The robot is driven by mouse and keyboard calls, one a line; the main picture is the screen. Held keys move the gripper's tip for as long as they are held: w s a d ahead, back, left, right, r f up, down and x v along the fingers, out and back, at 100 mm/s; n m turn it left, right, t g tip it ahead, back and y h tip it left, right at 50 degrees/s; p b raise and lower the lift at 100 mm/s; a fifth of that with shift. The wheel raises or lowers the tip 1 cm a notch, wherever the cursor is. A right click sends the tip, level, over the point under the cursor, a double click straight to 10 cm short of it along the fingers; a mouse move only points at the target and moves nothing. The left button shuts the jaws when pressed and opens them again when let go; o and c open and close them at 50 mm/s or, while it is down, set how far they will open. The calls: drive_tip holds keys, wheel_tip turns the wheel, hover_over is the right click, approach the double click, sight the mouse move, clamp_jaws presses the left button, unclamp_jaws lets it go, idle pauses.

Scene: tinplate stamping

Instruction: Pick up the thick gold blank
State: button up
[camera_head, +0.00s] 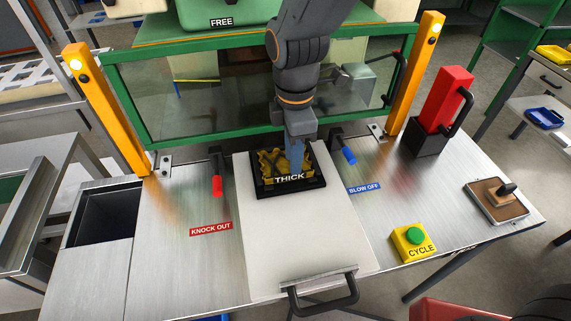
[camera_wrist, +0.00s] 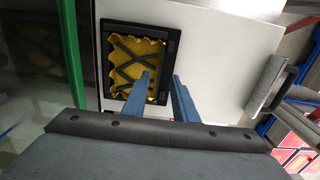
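The gold blank (camera_head: 266,158) lies in a square black holder (camera_head: 262,191) labelled THICK. It has a wavy edge, and dark crossed bars show within its outline. In the wrist view the gold blank (camera_wrist: 151,49) shows inside the black frame (camera_wrist: 170,38). My gripper (camera_head: 297,170) points down at the right part of the holder. In the wrist view my gripper (camera_wrist: 160,77) has its two blue fingers apart with nothing between them. One fingertip overlaps the blank's edge and the other lies past the frame's side. Contact with the blank cannot be told.
The holder sits on a pale sliding plate (camera_head: 300,235) with a black handle (camera_head: 322,295). A green-framed clear guard (camera_head: 190,95) stands behind, between yellow posts (camera_head: 87,95). A red-handled lever (camera_head: 217,185), blue-handled lever (camera_head: 347,155), and CYCLE button (camera_head: 414,238) stand nearby.

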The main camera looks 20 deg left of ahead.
sight(285, 163)
drive_tip(key=shift+f+p, duration=0.75)
drive_tip(key=shift+f, duration=1.45)
clamp_jaws()
